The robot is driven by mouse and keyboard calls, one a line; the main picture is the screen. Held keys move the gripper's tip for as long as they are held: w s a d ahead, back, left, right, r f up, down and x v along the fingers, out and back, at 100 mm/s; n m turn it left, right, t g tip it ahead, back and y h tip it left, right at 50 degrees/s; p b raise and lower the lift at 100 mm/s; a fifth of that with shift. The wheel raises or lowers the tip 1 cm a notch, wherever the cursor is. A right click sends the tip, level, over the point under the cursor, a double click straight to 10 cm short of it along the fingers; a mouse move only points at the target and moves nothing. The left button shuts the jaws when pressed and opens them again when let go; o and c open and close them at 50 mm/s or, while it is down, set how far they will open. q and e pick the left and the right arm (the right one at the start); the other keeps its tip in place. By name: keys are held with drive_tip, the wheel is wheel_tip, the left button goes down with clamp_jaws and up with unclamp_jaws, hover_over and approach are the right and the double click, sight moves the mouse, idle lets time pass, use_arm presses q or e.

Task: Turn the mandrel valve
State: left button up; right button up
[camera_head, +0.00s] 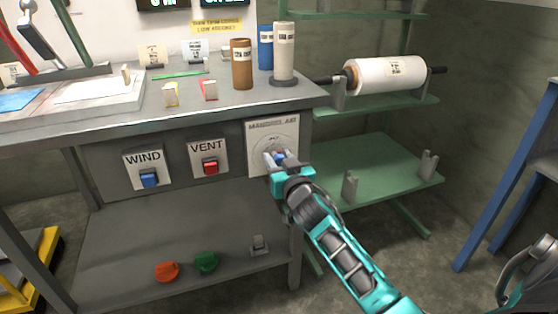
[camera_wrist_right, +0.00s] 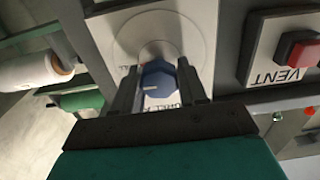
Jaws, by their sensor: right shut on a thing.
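The mandrel valve is a blue faceted knob (camera_head: 280,155) on a white dial plate (camera_head: 262,135) at the right end of the bench front. It also shows large in the right wrist view (camera_wrist_right: 158,80), with a pale mark on its face. My right gripper (camera_head: 277,161) reaches the plate and is shut on the knob. In the right wrist view the two dark fingers (camera_wrist_right: 158,90) stand on either side of it. The gripper hides part of the knob and plate in the head view.
The VENT switch (camera_head: 210,165) and the WIND switch (camera_head: 148,177) sit left of the dial on the bench front. A film roll (camera_head: 388,74) lies on a green rack to the right. Orange (camera_head: 166,272) and green (camera_head: 206,262) knobs lie on the lower shelf.

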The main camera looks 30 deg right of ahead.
drive_tip(key=shift+c, duration=1.4)
